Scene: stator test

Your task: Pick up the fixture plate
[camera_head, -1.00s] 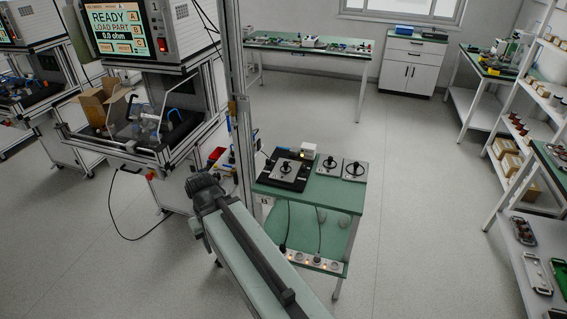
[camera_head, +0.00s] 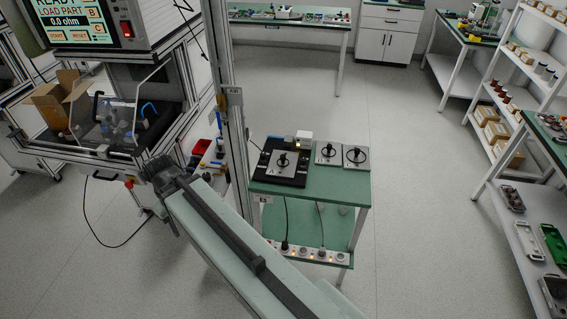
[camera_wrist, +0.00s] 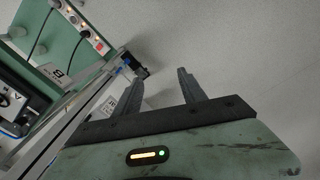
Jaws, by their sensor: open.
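Three grey plates with round black knobs lie on a small green-topped table (camera_head: 335,188). One plate (camera_head: 283,163) lies on a black base (camera_head: 266,174) at the left. The middle plate (camera_head: 327,152) and the right plate (camera_head: 355,156) lie side by side on the green top. I cannot tell from their looks which is the fixture plate. My gripper (camera_wrist: 160,76) is open and empty in the wrist view, with bare grey floor beyond the fingers.
A socket strip (camera_head: 310,254) runs along the table's lower shelf. A metal post (camera_head: 236,150) and a test machine (camera_head: 120,100) stand to the left. A shelf rack (camera_head: 520,165) stands at the right. Floor between table and rack is clear.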

